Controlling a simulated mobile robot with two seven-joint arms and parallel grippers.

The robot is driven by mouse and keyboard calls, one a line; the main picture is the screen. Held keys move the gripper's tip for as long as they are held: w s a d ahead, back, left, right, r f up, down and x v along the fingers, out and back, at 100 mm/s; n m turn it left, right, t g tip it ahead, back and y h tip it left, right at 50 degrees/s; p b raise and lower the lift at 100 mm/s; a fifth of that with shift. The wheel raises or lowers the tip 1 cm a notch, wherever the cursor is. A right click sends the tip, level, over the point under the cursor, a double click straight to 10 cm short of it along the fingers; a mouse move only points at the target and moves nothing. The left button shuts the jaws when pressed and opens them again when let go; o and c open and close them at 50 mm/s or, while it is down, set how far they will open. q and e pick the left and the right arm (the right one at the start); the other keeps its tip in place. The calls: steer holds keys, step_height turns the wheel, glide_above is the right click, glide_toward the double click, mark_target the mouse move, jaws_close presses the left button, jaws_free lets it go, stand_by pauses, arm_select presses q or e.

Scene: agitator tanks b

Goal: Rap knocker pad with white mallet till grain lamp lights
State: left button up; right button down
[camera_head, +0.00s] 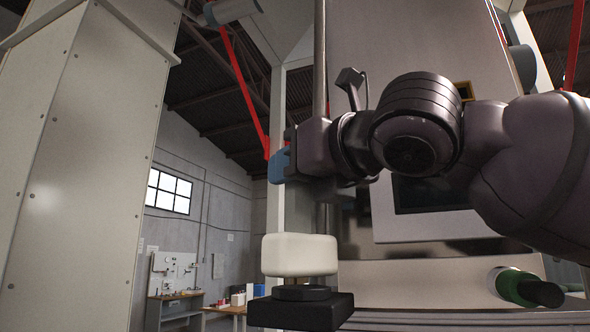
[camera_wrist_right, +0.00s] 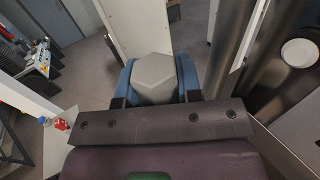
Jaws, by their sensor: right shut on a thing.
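My right gripper (camera_head: 281,163) reaches in from the right, its blue fingers shut. In the right wrist view the fingers close on a pale grey six-sided piece (camera_wrist_right: 154,78), which looks like the grip of the white mallet. Below the gripper in the head view is a white rounded block (camera_head: 300,255), which looks like the mallet's head. It is right above a black pad on a square black base (camera_head: 300,311), which looks like the knocker pad. I cannot tell whether they touch. The grip between is not clear in the head view. I cannot make out a lit grain lamp. My left gripper is out of view.
A tall pale panel (camera_head: 85,170) stands at the left. A vertical grey pipe (camera_head: 320,60) runs behind my gripper. A large machine housing (camera_head: 400,40) and a green cylinder with a black end (camera_head: 515,285) are at the right. A workbench (camera_head: 175,305) stands far back.

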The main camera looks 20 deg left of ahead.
steer(key=shift+r+p, duration=0.3)
steer(key=shift+r, duration=1.85)
